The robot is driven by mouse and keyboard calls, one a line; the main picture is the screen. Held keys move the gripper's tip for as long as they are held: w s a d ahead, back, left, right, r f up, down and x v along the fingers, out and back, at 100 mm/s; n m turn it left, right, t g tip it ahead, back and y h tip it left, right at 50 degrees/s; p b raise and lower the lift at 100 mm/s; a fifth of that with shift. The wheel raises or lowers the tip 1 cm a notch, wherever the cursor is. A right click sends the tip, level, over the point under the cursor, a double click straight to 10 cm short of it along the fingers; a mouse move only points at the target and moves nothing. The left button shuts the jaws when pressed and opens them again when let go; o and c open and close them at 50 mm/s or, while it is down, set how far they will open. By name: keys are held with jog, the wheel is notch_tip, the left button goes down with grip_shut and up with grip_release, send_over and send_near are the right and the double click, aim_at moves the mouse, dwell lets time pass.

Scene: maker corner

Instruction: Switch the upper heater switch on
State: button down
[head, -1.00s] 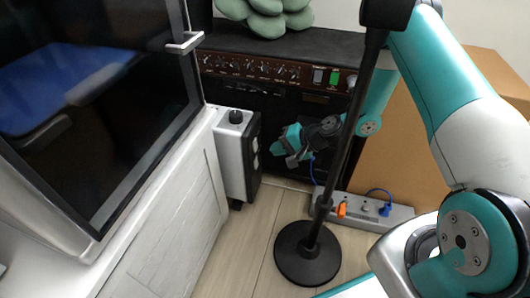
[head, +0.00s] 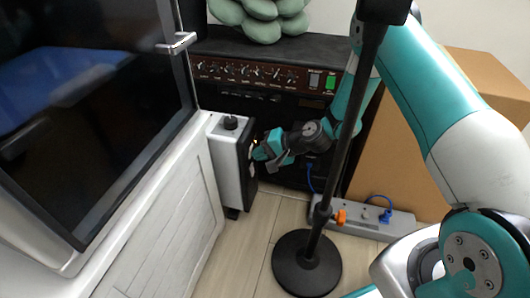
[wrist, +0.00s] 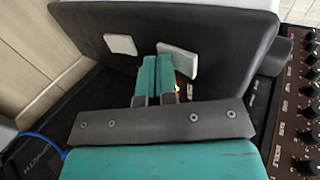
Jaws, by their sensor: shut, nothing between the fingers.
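The heater (head: 227,165) is a slim white box with a dark side panel and a black knob on top. It also shows in the wrist view (wrist: 225,35), turned so that its knob end points right. Two white rocker switches sit on the panel: the lower switch (wrist: 120,44) and the upper switch (wrist: 185,62). My gripper (head: 262,150) is shut and empty, its teal fingertips (wrist: 156,62) at the upper switch and partly covering it. A small amber patch shows beside the fingertips. I cannot tell whether they touch the switch.
An amplifier (head: 255,72) with a row of knobs stands behind. A black stand (head: 306,262) rises in front of my arm. A power strip (head: 375,222) lies on the floor at right, before a cardboard box (head: 400,150). A white cabinet (head: 165,235) is at left.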

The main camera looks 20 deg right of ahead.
jog(key=shift+r+p, duration=0.8)
jog(key=f+p+v, duration=0.1)
jog(key=p+v, duration=0.4)
jog(key=v, duration=0.8)
jog(key=shift+s+d+r+p, duration=0.15)
jog(key=shift+s+d+p, duration=0.15)
jog(key=shift+d, duration=0.2)
